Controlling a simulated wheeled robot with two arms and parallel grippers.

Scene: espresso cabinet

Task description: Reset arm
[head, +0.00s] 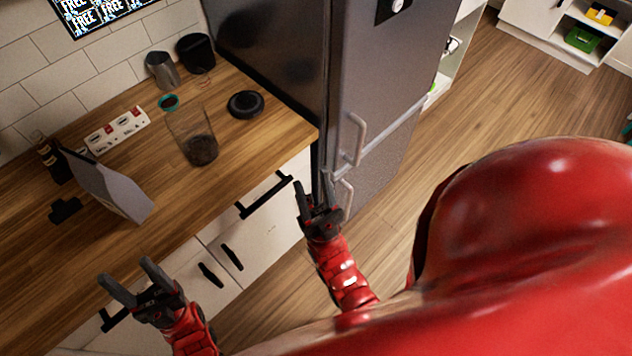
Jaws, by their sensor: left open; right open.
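My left gripper (133,277) is at the lower left, in front of the counter's near edge. Its two dark fingers are spread apart with nothing between them. My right gripper (313,190) is further right, near the counter's corner and the fridge. Its fingers point up, are open, and hold nothing. Both red arms come up from the lower part of the view, and my large red body part covers the lower right.
The wooden counter (105,235) holds a clear container with dark contents (199,148), a grey bag (112,187), a black round lid (245,104), a metal pitcher (162,71) and a power strip (117,131). A grey fridge (375,90) stands right. Drawer handles (264,196) jut out below the counter.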

